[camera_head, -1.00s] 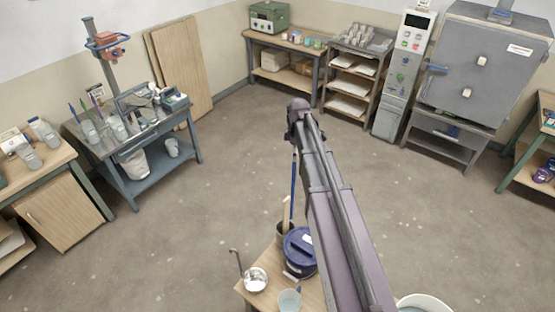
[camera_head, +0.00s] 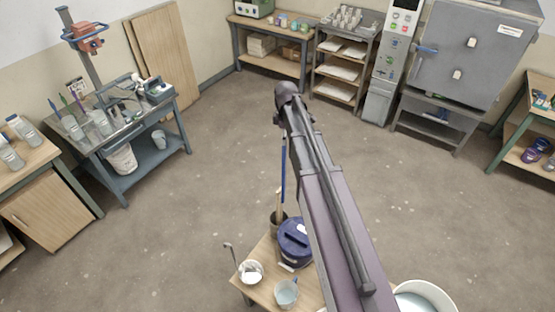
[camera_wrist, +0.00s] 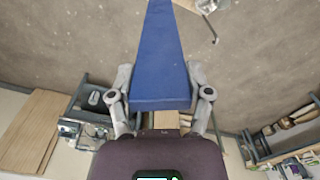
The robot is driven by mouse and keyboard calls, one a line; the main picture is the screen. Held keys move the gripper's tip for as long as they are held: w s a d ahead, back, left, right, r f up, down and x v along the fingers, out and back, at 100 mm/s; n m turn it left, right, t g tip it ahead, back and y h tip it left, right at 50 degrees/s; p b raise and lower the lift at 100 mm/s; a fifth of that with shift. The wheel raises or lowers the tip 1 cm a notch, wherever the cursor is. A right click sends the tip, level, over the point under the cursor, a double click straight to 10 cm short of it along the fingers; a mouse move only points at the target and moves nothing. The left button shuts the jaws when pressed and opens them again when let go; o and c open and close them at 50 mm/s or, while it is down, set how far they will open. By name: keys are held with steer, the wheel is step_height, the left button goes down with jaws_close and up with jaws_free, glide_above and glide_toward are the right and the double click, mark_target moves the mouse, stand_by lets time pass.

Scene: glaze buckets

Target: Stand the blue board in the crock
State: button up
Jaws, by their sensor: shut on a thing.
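My gripper (camera_wrist: 162,100) is shut on the blue board (camera_wrist: 160,55), its fingers on either side of the board's near end in the wrist view. In the head view the board (camera_head: 283,170) hangs upright as a narrow blue strip below my arm's end; the gripper itself is hidden there. A small dark crock (camera_head: 279,222) stands on the low wooden table, with a tan stick-like piece (camera_head: 279,202) upright in it. The board's lower end shows just above and beside this piece. I cannot tell its exact distance from the crock.
On the wooden table (camera_head: 262,290), a lidded blue bucket (camera_head: 295,247) stands close to the crock. A white bowl with a ladle (camera_head: 250,272) and a clear jug (camera_head: 286,293) are in front. A large white tub (camera_head: 440,290) is at lower right. The floor beyond is clear.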

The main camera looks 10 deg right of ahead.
steer(key=w+f+m+b, duration=0.2)
steer(key=f+b, duration=0.6)
steer(key=w+a+f+m+b, duration=0.1)
steer(key=w+f+m+b, duration=0.2)
steer(key=f+b, duration=0.5)
steer(key=shift+a+f, duration=0.25)
steer(key=shift+f, duration=0.15)
steer(key=shift+w+f+b, duration=0.1)
steer(key=shift+f+b, duration=0.1)
steer(key=shift+b, duration=0.25)
step_height(320, 180, down, 8)
steer(key=b, duration=0.8)
steer(key=shift+f+b, duration=0.25)
steer(key=shift+b, duration=0.05)
stand_by(0.7)
steer(key=shift+f, duration=0.25)
stand_by(0.5)
